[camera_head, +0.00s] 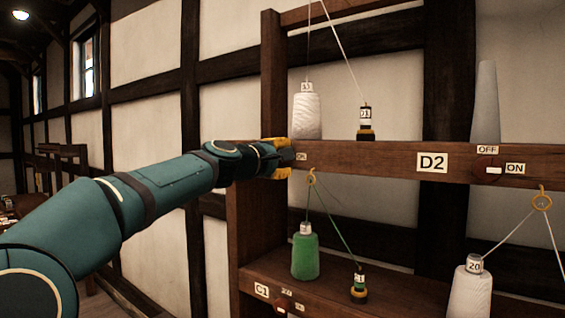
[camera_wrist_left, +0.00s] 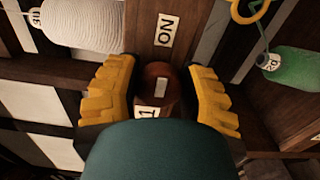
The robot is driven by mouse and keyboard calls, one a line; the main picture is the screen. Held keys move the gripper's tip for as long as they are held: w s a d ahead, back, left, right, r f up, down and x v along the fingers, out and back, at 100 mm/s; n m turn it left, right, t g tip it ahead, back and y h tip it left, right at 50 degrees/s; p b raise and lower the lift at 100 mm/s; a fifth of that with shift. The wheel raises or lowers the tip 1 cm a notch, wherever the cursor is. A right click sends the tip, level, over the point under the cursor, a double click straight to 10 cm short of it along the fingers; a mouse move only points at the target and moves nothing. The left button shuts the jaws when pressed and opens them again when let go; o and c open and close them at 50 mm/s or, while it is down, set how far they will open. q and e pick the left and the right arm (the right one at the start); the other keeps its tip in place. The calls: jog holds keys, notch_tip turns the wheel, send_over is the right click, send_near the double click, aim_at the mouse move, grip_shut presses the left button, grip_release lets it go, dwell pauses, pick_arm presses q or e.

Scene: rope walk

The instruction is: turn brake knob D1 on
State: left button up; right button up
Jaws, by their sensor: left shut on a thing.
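Brake knob D1 (camera_wrist_left: 152,76) is a round brown knob with a white mark in the left wrist view. The mark seems to run lengthwise toward the ON label (camera_wrist_left: 166,30), though it is small. A partly covered label ending in 1 (camera_wrist_left: 148,113) lies on the near side. My left gripper (camera_head: 283,158) is at the left end of the upper beam, its yellow fingers on both sides of the knob and shut on it. In the head view the gripper hides the knob. My right gripper is not in view.
The upper beam (camera_head: 365,158) also carries label D2 (camera_head: 432,162) and its knob (camera_head: 487,169). A white spool (camera_head: 306,115) stands above, close to my left gripper. A green spool (camera_head: 305,258) and threads through a yellow ring (camera_head: 311,178) are below.

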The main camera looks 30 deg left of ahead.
pick_arm(q)
jog(key=shift+m, duration=0.3)
jog(key=o, duration=1.2)
jog(key=s, duration=0.8)
jog(key=s+a, duration=0.1)
jog(key=s, duration=0.3)
